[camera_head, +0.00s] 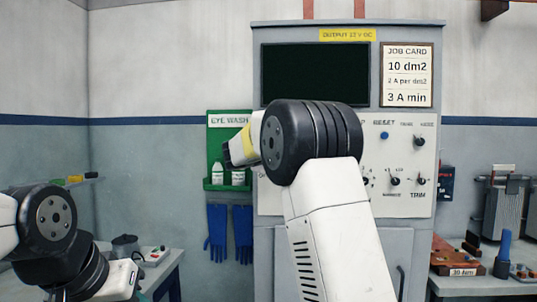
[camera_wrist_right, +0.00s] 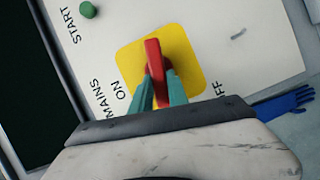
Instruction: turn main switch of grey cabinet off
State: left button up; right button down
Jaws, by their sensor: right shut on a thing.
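The grey cabinet (camera_head: 345,30) stands at the centre of the head view, partly hidden by my right arm. In the right wrist view its main switch is a red handle (camera_wrist_right: 153,55) on a yellow plate (camera_wrist_right: 187,45). The handle runs roughly up and down the picture, with "MAINS ON" to the left and a partly covered "FF" to the lower right; it points straight at neither. My right gripper (camera_wrist_right: 159,78) has its teal fingers on both sides of the handle, shut on it. My left arm shows at the lower left of the head view; its fingers are not visible.
A green START button (camera_wrist_right: 89,9) is near the switch. A green eye wash holder (camera_head: 215,160) and blue gloves (camera_head: 217,230) hang left of the cabinet. Benches flank it, the right one with a blue-handled tool (camera_head: 505,245).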

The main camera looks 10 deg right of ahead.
jog(key=shift+d+f+n+t+h, duration=0.15)
jog(key=shift+n+h, duration=0.1)
jog(key=shift+n, duration=0.25)
jog(key=shift+f+n+t+h, duration=0.15)
jog(key=shift+n+h, duration=0.1)
jog(key=shift+n, duration=0.25)
jog(key=c, duration=1.3)
grip_release()
jog(key=shift+w+d, duration=0.1)
jog(key=shift+d, duration=0.05)
jog(key=v, duration=0.8)
